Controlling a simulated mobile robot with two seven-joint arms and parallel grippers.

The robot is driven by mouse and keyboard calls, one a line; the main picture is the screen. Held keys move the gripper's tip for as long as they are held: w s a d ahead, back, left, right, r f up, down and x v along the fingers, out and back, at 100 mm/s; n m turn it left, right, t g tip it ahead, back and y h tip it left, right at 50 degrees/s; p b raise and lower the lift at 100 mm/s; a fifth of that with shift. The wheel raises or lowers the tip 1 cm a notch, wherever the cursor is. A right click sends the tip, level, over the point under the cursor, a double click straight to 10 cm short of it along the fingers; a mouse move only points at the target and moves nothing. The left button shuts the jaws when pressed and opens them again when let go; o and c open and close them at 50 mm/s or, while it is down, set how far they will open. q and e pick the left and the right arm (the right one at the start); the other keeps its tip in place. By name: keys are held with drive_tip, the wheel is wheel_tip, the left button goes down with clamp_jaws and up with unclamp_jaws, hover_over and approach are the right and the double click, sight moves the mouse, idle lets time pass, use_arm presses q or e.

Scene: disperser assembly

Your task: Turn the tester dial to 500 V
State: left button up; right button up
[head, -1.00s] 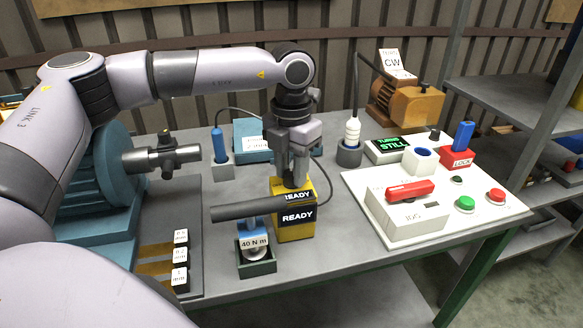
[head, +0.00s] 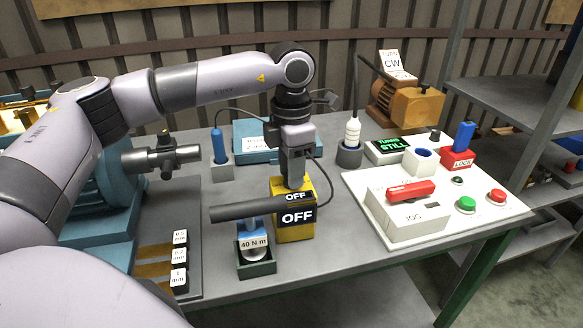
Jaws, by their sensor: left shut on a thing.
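The tester is a yellow box (head: 281,235) near the middle of the table in the head view. Its black displays on the top and front both read "OFF". My left gripper (head: 296,183) points straight down onto the top of the tester. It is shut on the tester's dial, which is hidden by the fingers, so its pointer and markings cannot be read. My right gripper is not in view.
A torque wrench with a dark handle (head: 246,209), marked 40 N m, stands close in front of the tester. A blue probe (head: 219,145) in a holder and a teal case (head: 256,150) stand behind. A white control panel (head: 352,180) lies to the right.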

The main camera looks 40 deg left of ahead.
use_arm(q)
drive_tip(key=o, duration=1)
drive_tip(key=shift+o, duration=0.2)
drive_tip(key=shift+r, duration=3.6)
